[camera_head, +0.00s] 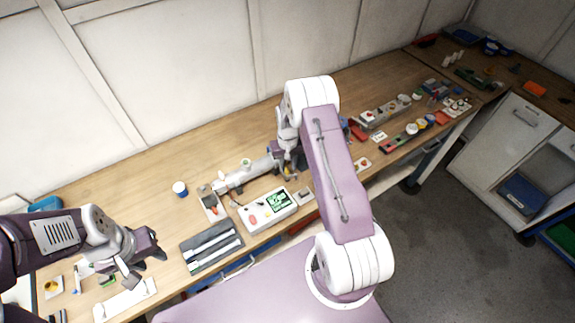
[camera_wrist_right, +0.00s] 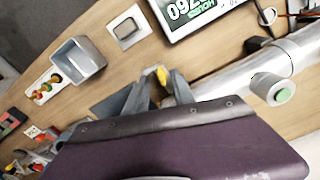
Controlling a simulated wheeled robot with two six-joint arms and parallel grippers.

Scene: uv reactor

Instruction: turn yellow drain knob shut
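The yellow drain knob (camera_wrist_right: 162,75) shows as a small yellow piece between the fingertips of my right gripper (camera_wrist_right: 161,80) in the right wrist view. The fingertips stand on either side of it; whether they press on it I cannot tell. It sits by a grey-white reactor tube (camera_head: 246,174), which also shows in the wrist view (camera_wrist_right: 225,83). My left gripper (camera_head: 144,262) is open and empty above the front left of the bench.
A white controller box with a green display (camera_head: 258,219) stands in front of the tube. A grey square cup (camera_wrist_right: 78,62) is nearby. Clear bench (camera_head: 120,195) lies at the back left.

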